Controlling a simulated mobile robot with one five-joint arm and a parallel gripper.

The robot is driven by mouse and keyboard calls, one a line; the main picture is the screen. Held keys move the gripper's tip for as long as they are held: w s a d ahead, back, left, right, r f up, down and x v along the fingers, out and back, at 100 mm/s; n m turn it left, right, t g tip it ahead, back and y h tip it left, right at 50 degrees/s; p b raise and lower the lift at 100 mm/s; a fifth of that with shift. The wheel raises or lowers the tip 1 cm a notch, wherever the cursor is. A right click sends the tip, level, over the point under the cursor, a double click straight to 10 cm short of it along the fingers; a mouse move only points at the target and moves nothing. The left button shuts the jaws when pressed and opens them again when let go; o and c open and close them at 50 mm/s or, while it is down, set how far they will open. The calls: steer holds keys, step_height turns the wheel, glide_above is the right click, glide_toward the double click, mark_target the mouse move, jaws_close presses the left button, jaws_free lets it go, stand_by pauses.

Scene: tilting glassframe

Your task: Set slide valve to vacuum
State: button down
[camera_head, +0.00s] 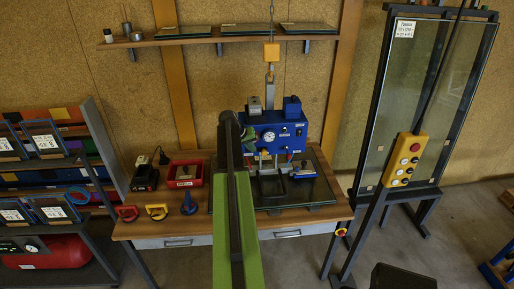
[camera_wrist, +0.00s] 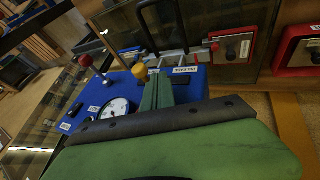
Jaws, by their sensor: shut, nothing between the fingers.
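The blue vacuum unit (camera_head: 280,134) stands on the workbench, with a round gauge, white labels and small levers on its front. In the wrist view its blue panel (camera_wrist: 88,98) is tilted and shows the gauge (camera_wrist: 114,108), a red-knobbed lever (camera_wrist: 86,61) and a yellow-knobbed lever (camera_wrist: 140,71). In the head view my green arm hides the unit's left side.
The workbench (camera_head: 165,226) holds a red box (camera_head: 186,173), a black charger-like device (camera_head: 144,176) and red, yellow and blue small items. A glass frame with a yellow button box (camera_head: 405,159) stands at right. A shelf (camera_head: 220,39) hangs above. A rack with bins is at left.

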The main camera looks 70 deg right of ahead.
steer(key=w+p+v, duration=0.1)
steer(key=p+v, duration=0.7)
steer(key=v, duration=0.2)
steer(key=shift+a+r, duration=0.15)
steer(key=shift+s, duration=0.1)
